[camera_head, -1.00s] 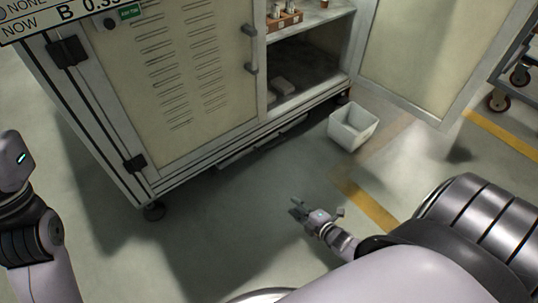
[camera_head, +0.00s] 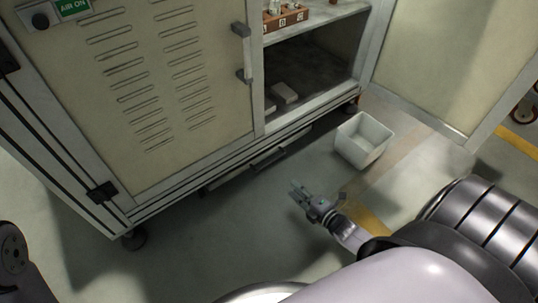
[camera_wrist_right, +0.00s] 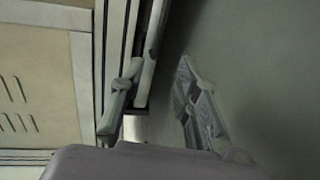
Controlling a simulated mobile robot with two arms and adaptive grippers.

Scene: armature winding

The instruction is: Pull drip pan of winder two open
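The drip pan (camera_head: 225,179) shows as a low, dark-edged strip under the cabinet of the winder, with a bar handle (camera_head: 268,159) on its front. It sits beneath the cabinet's bottom edge, mostly hidden in shadow. My right gripper (camera_head: 317,197) is low over the floor, in front of and to the right of the handle, apart from it. In the right wrist view its two fingers (camera_wrist_right: 160,98) are spread with nothing between them. The cabinet's lower edge runs behind the left finger there. My left gripper is out of view; only part of the left arm shows at the lower left.
A white open bin (camera_head: 362,141) stands on the floor right of the cabinet. An open cabinet door (camera_head: 440,70) stands behind it. A caster (camera_head: 134,238) is under the cabinet's near corner. The floor before the pan is clear.

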